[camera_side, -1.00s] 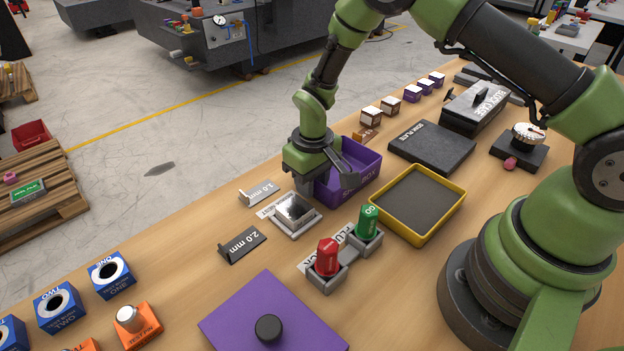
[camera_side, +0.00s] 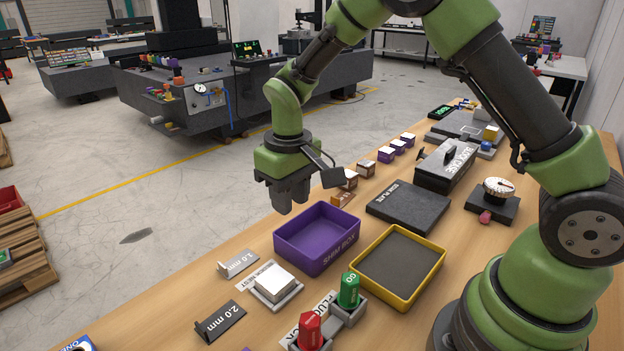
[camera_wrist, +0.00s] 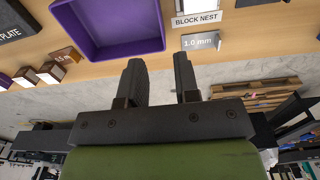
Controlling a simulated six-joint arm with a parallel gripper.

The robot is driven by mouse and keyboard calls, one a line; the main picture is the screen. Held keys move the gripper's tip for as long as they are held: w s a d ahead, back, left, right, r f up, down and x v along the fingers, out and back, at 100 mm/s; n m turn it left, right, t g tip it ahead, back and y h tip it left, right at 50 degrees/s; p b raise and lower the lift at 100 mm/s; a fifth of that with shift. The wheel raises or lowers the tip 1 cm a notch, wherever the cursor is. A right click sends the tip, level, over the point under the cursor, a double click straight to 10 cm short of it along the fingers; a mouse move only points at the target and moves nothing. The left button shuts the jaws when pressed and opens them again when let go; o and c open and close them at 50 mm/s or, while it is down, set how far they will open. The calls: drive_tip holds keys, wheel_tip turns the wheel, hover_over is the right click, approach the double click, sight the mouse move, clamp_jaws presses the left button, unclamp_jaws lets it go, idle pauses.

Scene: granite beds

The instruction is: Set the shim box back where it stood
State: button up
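The purple shim box (camera_side: 340,252) stands upright on the wooden bench, behind the block nest and left of the yellow-rimmed tray. Its inside looks empty. It also shows at the top of the wrist view (camera_wrist: 105,52). My gripper (camera_side: 288,205) is in the air, above and to the left of the box in the side view, clear of it. In the wrist view its two fingers (camera_wrist: 160,64) are apart with nothing between them.
The block nest (camera_side: 262,297) holds a pale block (camera_side: 274,279).

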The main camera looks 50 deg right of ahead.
drive_tip(key=s+r+m+t, duration=0.1)
drive_tip(key=s+r+t, duration=0.15)
drive_tip(key=r, duration=0.55)
drive_tip(key=s+r+m+t+y, duration=0.1)
drive_tip(key=s+r, duration=0.3)
drive_tip(key=s, duration=0.5)
drive_tip(key=s+d+r+m+t+y, duration=0.1)
drive_tip(key=s+r+m+t, duration=0.1)
drive_tip(key=s+r, duration=0.3)
drive_tip(key=s+t, duration=0.1)
drive_tip(key=s, duration=0.3)
drive_tip(key=shift+r, duration=0.3)
